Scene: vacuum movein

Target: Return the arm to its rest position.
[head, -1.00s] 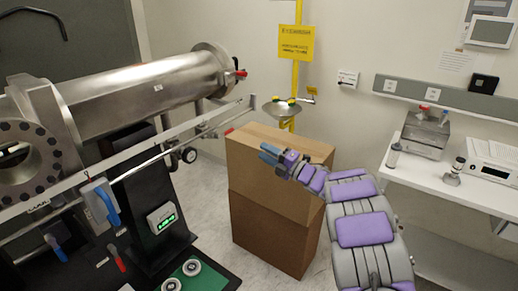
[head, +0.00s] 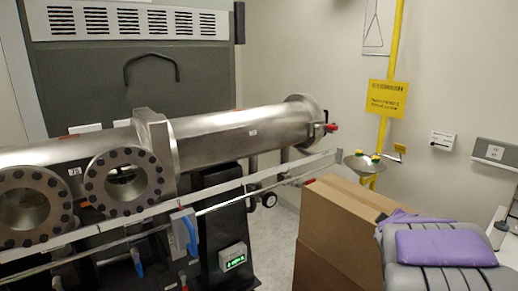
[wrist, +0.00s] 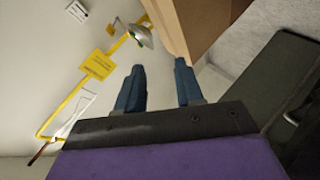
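My arm, grey with purple pads, shows at the lower right of the head view, in front of the cardboard boxes. Its gripper end is not visible there. In the wrist view my gripper (wrist: 160,88) shows two blue-grey fingers standing apart with nothing between them. Past the fingertips are a pale wall, a cardboard box (wrist: 205,22) and the yellow eyewash stand, all turned on their side.
A steel vacuum chamber (head: 230,138) with round flanges and a long rail fills the left and middle. Stacked cardboard boxes (head: 335,235) stand right of it, below the eyewash bowl (head: 364,163) on its yellow pole. A white bench edge shows at far right.

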